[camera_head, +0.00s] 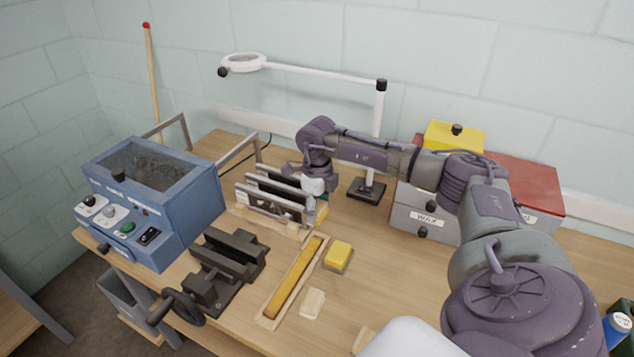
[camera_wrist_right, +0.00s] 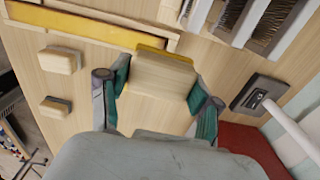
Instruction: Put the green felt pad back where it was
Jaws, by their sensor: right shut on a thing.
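My right gripper (camera_head: 316,208) is down beside the slotted rack in the head view. In the right wrist view its two teal-padded fingers (camera_wrist_right: 160,95) are shut on a pale wooden block (camera_wrist_right: 163,76). Only the block's wooden face shows; I see no green felt on it, and its other side is hidden. A yellow block (camera_head: 338,255) lies on the table right of the long tray. Its yellow edge shows behind the held block in the wrist view. My left gripper is not in view.
A long tray (camera_head: 268,317) with a yellow bar lies by a dark vise (camera_head: 228,262). Wooden blocks (camera_head: 313,303) lie nearby. The rack (camera_head: 262,212) of dark combs and the lamp base (camera_head: 367,189) stand close to the gripper. A blue machine (camera_head: 180,215) is at left.

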